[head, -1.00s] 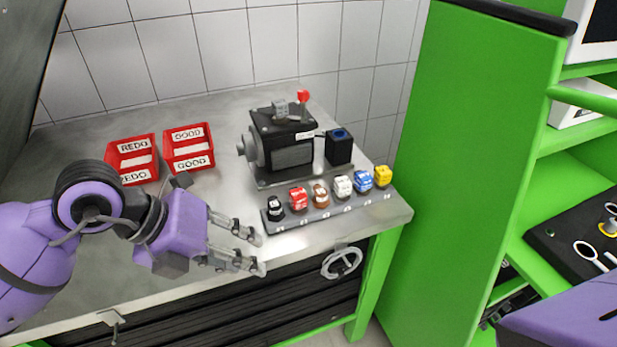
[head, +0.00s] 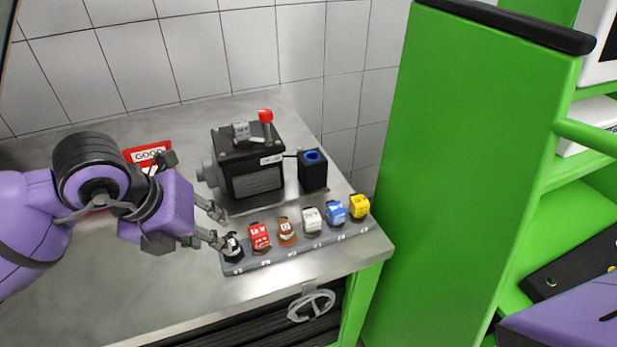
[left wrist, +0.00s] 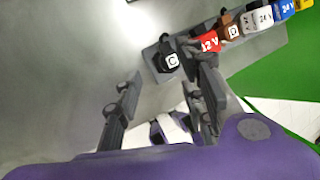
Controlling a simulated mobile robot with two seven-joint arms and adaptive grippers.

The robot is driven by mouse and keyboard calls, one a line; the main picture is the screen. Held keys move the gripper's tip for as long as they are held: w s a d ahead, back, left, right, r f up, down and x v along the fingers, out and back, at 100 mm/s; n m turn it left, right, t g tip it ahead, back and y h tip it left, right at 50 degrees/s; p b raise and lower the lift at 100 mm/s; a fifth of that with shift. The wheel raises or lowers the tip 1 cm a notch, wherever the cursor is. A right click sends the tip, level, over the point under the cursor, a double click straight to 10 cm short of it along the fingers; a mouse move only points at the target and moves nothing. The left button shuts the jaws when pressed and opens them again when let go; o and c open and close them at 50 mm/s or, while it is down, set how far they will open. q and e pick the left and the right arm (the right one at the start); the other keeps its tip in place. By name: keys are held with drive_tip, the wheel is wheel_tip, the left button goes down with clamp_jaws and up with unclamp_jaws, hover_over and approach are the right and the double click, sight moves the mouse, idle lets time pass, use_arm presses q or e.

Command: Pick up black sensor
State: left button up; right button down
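The black sensor (head: 232,247) sits at the left end of a grey rack (head: 270,258) on the bench. It also shows in the left wrist view (left wrist: 167,59), with a white mark on its top. My left gripper (head: 216,224) is open and empty beside the rack's left end. One finger's tip is close to the black sensor and partly overlaps it in the head view. In the left wrist view, the sensor appears at the far end of the gap between the fingers (left wrist: 164,66). I cannot tell whether a finger touches it. My right gripper is not in view.
Red (head: 260,238), brown (head: 287,232), white (head: 312,220), blue (head: 336,213) and yellow (head: 359,206) sensors stand along the rack. A pump unit (head: 250,165) and a black box (head: 313,172) stand behind. A green cabinet (head: 450,150) bounds the right.

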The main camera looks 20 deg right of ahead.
sight(233, 250)
use_arm(q)
drive_tip(key=x, duration=0.5)
drive_tip(key=shift+d, duration=0.45)
drive_tip(key=c, duration=0.9)
